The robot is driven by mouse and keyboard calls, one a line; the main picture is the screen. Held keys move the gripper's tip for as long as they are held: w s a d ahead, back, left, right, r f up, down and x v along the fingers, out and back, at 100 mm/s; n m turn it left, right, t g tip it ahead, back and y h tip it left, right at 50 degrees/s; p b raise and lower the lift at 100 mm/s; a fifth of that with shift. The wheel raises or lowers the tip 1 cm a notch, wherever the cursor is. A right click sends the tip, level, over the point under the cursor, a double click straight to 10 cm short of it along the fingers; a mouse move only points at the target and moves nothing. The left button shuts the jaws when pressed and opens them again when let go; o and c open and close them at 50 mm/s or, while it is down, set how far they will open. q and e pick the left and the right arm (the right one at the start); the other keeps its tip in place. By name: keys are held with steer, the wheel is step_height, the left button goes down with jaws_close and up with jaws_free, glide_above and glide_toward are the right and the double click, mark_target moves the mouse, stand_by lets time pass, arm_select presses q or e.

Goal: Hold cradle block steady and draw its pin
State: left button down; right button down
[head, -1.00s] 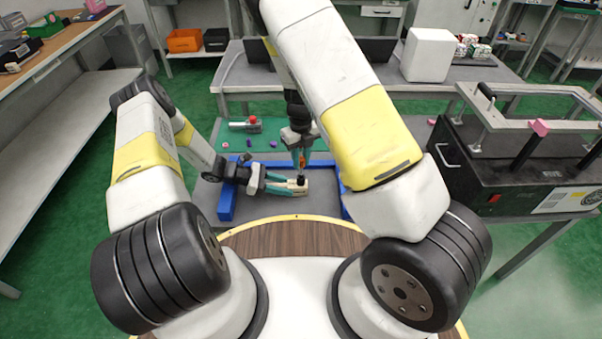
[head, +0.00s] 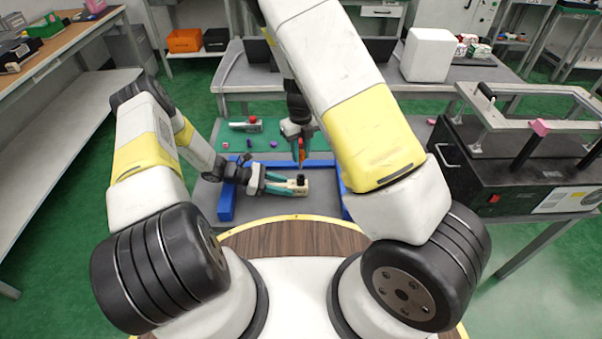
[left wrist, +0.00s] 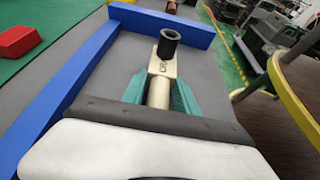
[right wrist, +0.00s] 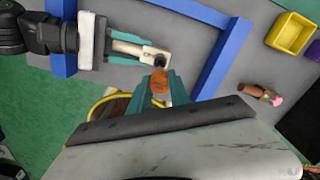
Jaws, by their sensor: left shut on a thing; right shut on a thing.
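The cradle block (head: 289,187) is a pale beige block with a black collar (left wrist: 169,42) standing up at its far end. My left gripper (head: 284,186) is shut on the block from the left, with teal fingers on both sides. In the left wrist view the collar's open top shows. The orange pin (right wrist: 160,82) is between the teal fingers of my right gripper (right wrist: 161,88), which is shut on it. In the head view the pin (head: 301,155) is above the collar. Whether its lower tip is fully clear of the collar is hard to tell.
Blue rails (head: 226,203) border the grey work surface left, back and right. A green mat (head: 255,140) behind holds a red-topped grey item (head: 252,123) and small coloured pieces. A black lever fixture (head: 500,160) stands at right. The right wrist view shows a yellow bin (right wrist: 291,36).

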steer(key=shift+r, duration=0.3)
arm_select(q)
steer(key=c, duration=0.9)
jaws_free()
steer(key=shift+o, duration=0.2)
